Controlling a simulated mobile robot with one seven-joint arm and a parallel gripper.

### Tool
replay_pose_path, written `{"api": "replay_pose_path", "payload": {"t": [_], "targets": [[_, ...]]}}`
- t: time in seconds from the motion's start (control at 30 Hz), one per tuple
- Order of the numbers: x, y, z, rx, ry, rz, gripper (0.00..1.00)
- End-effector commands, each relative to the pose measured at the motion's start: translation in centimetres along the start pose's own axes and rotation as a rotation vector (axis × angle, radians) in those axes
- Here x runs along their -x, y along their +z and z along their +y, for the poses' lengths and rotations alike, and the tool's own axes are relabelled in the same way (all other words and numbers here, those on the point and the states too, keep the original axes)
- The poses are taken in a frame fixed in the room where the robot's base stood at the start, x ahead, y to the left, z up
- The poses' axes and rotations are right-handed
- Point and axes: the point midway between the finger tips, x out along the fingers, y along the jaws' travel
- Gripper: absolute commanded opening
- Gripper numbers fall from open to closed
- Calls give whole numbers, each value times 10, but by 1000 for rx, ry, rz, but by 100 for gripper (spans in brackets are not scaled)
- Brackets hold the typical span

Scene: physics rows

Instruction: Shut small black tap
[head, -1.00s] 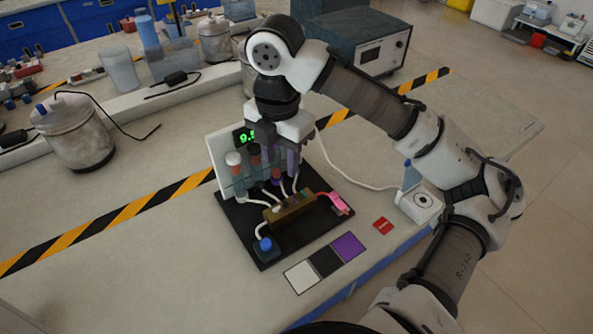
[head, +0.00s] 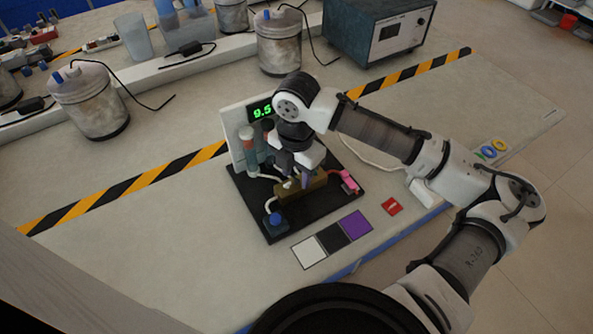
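The brass manifold block (head: 314,190) sits on a black base plate (head: 248,209) in the head view. White tubes run to it, and a small light-coloured part (head: 289,183) shows at its top left. My gripper (head: 295,178) points down right over the block, with its fingers at the block's top. The gripper and wrist cover most of the block's top, so I cannot make out the small black tap. Whether the fingers are open or shut on something is too small and covered to tell.
A white panel (head: 231,128) with a green readout (head: 262,112) and upright tubes stands behind. A blue-knobbed part (head: 273,221) is at front left, a pink fitting (head: 349,182) at right. White, black (head: 333,237) and purple cards and a red tile (head: 392,207) lie in front.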

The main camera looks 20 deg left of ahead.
Motion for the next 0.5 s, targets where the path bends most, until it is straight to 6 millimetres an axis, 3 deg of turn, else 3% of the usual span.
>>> {"api": "replay_pose_path", "payload": {"t": [0.37, 0.5], "targets": [[-6, 0, 0, 0, 0, 0, 40], [-6, 0, 0, 0, 0, 0, 21]]}}
